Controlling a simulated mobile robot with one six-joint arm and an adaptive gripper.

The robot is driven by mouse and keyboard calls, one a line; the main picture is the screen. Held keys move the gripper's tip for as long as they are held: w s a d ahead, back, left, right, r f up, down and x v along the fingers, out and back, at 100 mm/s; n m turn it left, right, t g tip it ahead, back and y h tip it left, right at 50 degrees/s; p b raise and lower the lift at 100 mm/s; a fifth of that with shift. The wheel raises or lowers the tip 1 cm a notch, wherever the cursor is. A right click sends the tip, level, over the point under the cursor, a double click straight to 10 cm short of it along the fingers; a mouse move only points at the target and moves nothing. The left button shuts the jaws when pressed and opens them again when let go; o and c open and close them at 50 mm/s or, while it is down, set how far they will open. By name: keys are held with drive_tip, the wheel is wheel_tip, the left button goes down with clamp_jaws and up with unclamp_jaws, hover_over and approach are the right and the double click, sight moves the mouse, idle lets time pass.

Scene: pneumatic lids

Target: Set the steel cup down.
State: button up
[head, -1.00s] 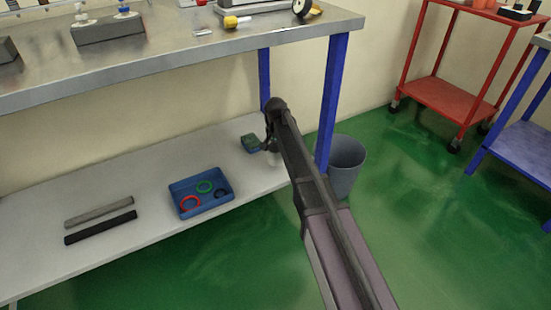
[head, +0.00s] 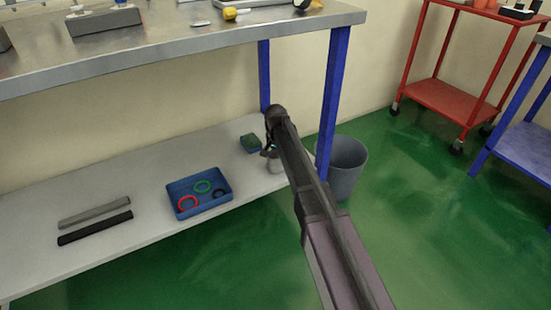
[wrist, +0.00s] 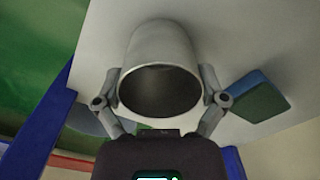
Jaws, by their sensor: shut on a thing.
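The steel cup (wrist: 160,60) is between the two fingers of my gripper (wrist: 160,98) in the wrist view, with its dark open mouth facing the camera. The gripper is shut on the cup's sides. In the head view my gripper (head: 269,151) is over the right end of the lower shelf (head: 130,165), and part of the cup (head: 276,167) shows just below it. My arm hides some of the cup. I cannot tell whether the cup's base touches the shelf.
A green and blue block (head: 251,143) lies on the shelf close to the cup. A blue tray (head: 200,208) with rings and two bars (head: 95,228) lie further left. A blue leg (head: 333,105) and a grey bin (head: 345,170) stand right. The worktop (head: 180,45) is overhead.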

drive_tip(key=o, duration=0.9)
drive_tip(key=shift+f, duration=0.1)
drive_tip(key=shift+r, duration=0.2)
wheel_tip(320, 180, up, 12)
drive_tip(key=p, duration=1.2)
drive_tip(key=s+d+n, duration=0.1)
drive_tip(key=s+d, duration=0.6)
drive_tip(key=s, duration=0.1)
drive_tip(key=s+d+n, duration=0.1)
drive_tip(key=s+d, duration=0.7)
drive_tip(key=s, duration=0.1)
drive_tip(key=s+d+n, duration=0.1)
drive_tip(key=s+d, duration=0.7)
drive_tip(key=shift+s, duration=0.35)
